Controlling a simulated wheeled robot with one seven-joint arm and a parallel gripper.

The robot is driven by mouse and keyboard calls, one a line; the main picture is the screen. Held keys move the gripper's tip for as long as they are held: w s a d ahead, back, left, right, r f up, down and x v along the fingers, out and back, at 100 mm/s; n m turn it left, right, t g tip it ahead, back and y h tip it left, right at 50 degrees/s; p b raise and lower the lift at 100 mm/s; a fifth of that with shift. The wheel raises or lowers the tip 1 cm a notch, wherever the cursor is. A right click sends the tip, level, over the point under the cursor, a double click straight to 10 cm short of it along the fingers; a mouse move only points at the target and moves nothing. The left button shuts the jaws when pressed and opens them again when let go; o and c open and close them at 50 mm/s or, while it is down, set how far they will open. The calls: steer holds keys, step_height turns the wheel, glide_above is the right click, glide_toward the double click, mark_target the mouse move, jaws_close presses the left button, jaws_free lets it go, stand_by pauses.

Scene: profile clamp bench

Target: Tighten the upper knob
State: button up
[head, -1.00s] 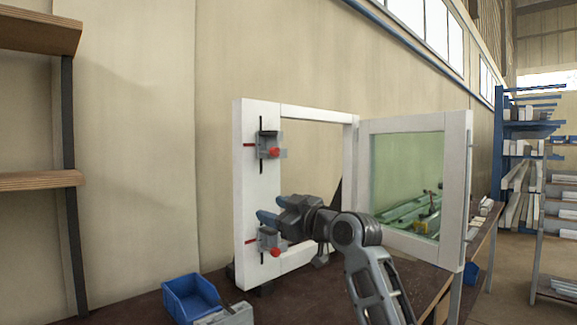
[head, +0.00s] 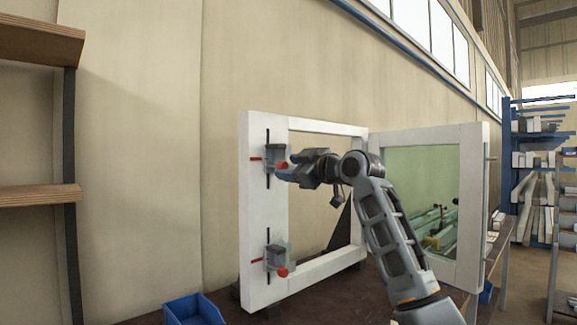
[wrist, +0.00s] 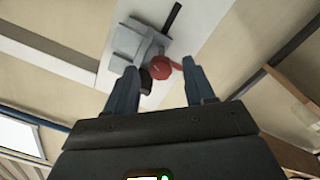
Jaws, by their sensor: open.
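The upper knob (head: 282,166) is red and sits on the upper grey clamp (head: 272,156) on the left upright of the white frame (head: 254,215). In the wrist view the red knob (wrist: 158,68) shows between and just beyond the fingertips of my gripper (wrist: 160,82). The clamp (wrist: 135,42) lies behind it there. My gripper (head: 292,172) is open at the upper clamp in the head view, its fingers partly hidden. I cannot tell whether a finger touches the knob. The lower clamp (head: 272,257) with its red knob (head: 283,272) is clear of my gripper.
A hinged sash with greenish glass (head: 413,200) stands open to the right of the frame, behind my arm. A blue bin (head: 193,310) sits on the dark bench at lower left. A wooden shelf (head: 38,194) stands at far left.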

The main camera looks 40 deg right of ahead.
steer(key=shift+w, duration=0.65)
jaws_close()
